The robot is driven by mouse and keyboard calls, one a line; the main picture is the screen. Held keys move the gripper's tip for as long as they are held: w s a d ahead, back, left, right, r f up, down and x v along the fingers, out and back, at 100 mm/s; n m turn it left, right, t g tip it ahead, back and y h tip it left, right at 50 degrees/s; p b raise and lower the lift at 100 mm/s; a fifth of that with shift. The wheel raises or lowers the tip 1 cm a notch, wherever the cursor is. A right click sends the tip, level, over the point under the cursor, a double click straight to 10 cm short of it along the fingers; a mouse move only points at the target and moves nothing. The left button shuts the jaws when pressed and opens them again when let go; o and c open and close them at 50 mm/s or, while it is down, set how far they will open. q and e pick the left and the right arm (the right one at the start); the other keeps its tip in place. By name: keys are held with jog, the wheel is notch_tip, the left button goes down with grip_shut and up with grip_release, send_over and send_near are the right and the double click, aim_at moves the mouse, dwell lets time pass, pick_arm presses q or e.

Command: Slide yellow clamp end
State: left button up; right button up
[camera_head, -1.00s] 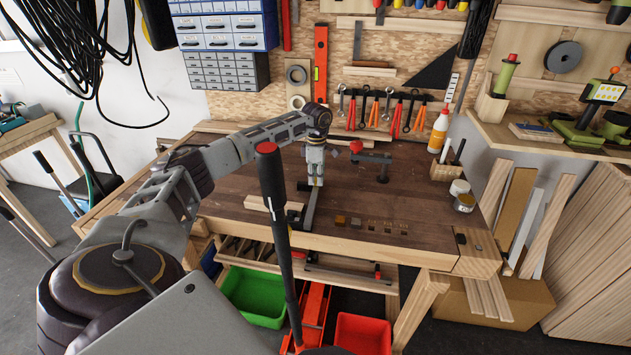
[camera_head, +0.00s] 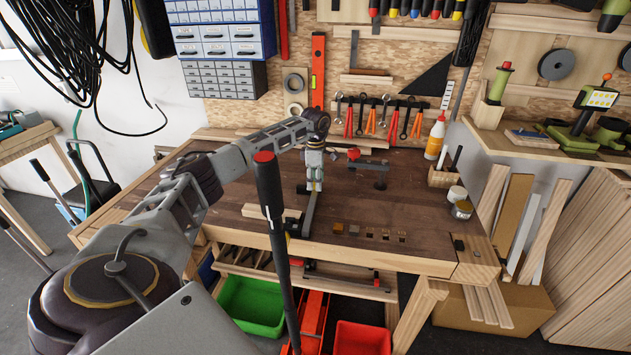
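A dark bar clamp (camera_head: 309,212) lies on the wooden workbench, its bar running toward the front edge. A black end piece (camera_head: 293,226) is at its near end, by the bench edge. My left gripper (camera_head: 315,186) points down over the far part of the bar, with a small yellowish patch at its fingertips. The fingers look close together, but whether they grip the clamp is too small to tell. The gripper hides part of the clamp. A second clamp with a red handle (camera_head: 354,155) is behind and to the right. My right gripper is not in view.
A light wood block (camera_head: 271,211) lies left of the bar. Several small blocks (camera_head: 370,233) lie to its right. A black handle with a red top (camera_head: 268,190) rises in front of the bench. The right bench surface (camera_head: 420,215) is mostly clear.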

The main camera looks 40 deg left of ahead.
pick_arm(q)
notch_tip(320, 180, up, 12)
dwell(1.1)
dwell(0.5)
